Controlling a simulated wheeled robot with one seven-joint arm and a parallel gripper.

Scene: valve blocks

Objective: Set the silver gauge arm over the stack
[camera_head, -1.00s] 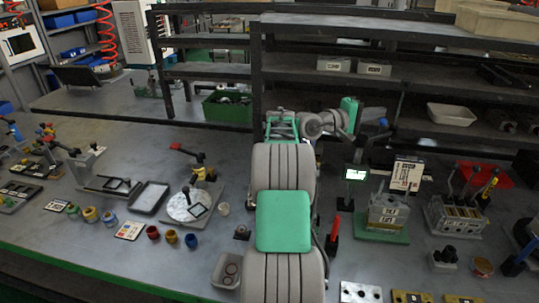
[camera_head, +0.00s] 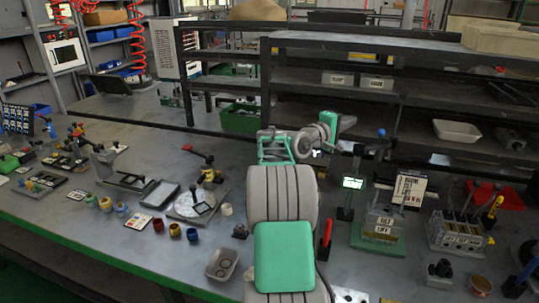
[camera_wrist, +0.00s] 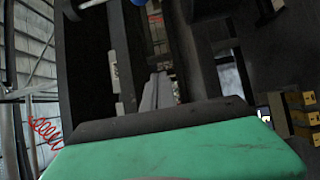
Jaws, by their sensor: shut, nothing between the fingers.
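The stack of grey blocks (camera_head: 384,222), with white labels, stands on a green base (camera_head: 376,241) right of my arm in the head view. A dark post with a blue ball knob (camera_head: 381,132) rises behind it; the knob also shows at the top of the wrist view (camera_wrist: 138,2). I cannot clearly make out the silver gauge arm; my wrist and dark parts overlap there. My gripper (camera_wrist: 158,92) shows as two grey fingers close together, shut and empty. In the head view its tips are hard to separate from the dark parts behind the stack.
A lit green display (camera_head: 353,183) on a post stands left of the stack, with a red handle (camera_head: 325,238) nearby. A white sign (camera_head: 408,189) stands behind the stack. A valve block (camera_head: 456,230) is to its right. Dark shelves (camera_head: 300,90) stand behind.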

